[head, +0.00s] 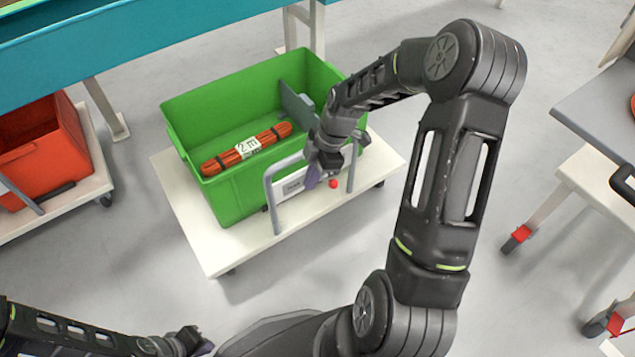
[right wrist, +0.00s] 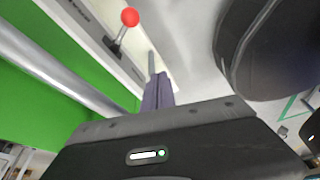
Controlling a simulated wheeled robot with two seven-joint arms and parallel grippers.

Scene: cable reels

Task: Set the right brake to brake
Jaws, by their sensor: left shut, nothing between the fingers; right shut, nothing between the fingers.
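A brake lever with a red ball knob (head: 333,184) sits beside a pale labelled plate (head: 291,188) at the front of the cart. In the right wrist view the red knob (right wrist: 130,17) stands on a short dark stem, up and left of my fingers. My right gripper (head: 311,179) is shut and empty, just left of the knob in the head view. Its fingers also show in the right wrist view (right wrist: 157,93), apart from the knob in the picture. The lever's set position cannot be read. My left gripper (head: 203,347) is shut and empty at the bottom left.
A grey tube handle (head: 269,190) rises at the cart's front, close to my right gripper. A green crate (head: 192,108) on the white cart (head: 225,247) holds an orange cable bundle (head: 246,148). A red crate (head: 65,150) stands left. Open floor lies in front.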

